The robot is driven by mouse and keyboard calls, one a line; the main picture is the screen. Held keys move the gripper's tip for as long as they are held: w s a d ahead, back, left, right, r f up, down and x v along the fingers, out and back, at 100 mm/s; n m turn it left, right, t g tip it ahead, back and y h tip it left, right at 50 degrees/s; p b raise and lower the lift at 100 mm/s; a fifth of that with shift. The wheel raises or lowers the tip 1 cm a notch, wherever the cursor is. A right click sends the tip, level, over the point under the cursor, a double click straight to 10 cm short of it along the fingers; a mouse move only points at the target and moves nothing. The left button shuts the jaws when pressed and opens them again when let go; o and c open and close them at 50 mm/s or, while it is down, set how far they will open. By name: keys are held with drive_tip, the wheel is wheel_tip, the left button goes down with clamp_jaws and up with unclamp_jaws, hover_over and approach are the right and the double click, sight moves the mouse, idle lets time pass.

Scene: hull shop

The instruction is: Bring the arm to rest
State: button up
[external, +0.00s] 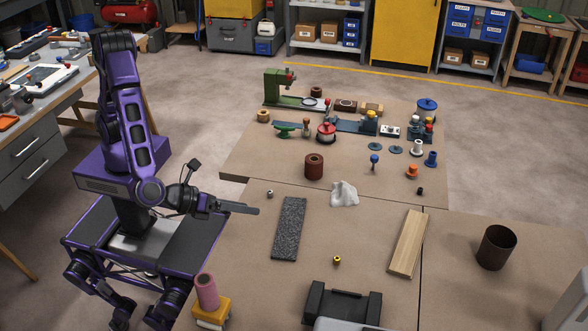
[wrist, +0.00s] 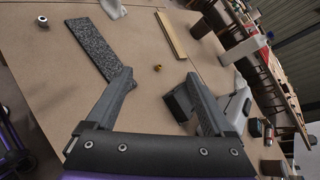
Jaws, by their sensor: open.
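My purple arm stands at the left in the external view, folded up with its forearm bent down. My gripper (external: 238,207) reaches out to the right over the near left edge of the board-covered work surface (external: 236,270). In the wrist view my gripper (wrist: 160,88) has its two dark fingers spread wide apart. Nothing is between the fingers. A dark speckled strip (external: 289,229) lies just right of the fingertips in the external view; it also shows in the wrist view (wrist: 91,45) beyond the left finger.
A small metal nut (external: 270,194), a brass fitting (external: 337,260), a white cloth (external: 344,193) and a wooden plank (external: 407,243) lie nearby. A dark cup (external: 496,248) stands right.

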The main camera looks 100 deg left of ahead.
drive_tip(key=w+a+r+n+h+b, duration=0.15)
drive_tip(key=a+r+n, duration=0.3)
drive_tip(key=r, duration=0.95)
drive_tip(key=w+a+r+n+h, duration=0.15)
drive_tip(key=a+r+n, duration=0.35)
drive_tip(key=r, duration=0.8)
wheel_tip(320, 180, up, 8)
drive_tip(key=s+d+t, duration=0.1)
drive_tip(key=d, duration=0.1)
drive_tip(key=s+a+f+n+g+h+p, duration=0.1)
drive_tip(key=s+a+f+n+g, duration=0.1)
drive_tip(key=s+a+f+n, duration=0.2)
drive_tip(key=s+a+f+n+g+h, duration=0.1)
drive_tip(key=s+a+f+n, duration=0.4)
drive_tip(key=s+f, duration=0.6)
drive_tip(key=s+a+f+n+g+h+p, duration=0.1)
drive_tip(key=s+a+f+n+g, duration=0.2)
drive_tip(key=s+f, duration=0.5)
drive_tip(key=s+a+n, duration=0.1)
drive_tip(key=s, duration=0.4)
drive_tip(key=shift+a+f+h+p, duration=0.2)
drive_tip(key=shift+a+h+p, duration=0.1)
drive_tip(key=shift+a, duration=0.05)
drive_tip(key=shift+n, duration=0.25)
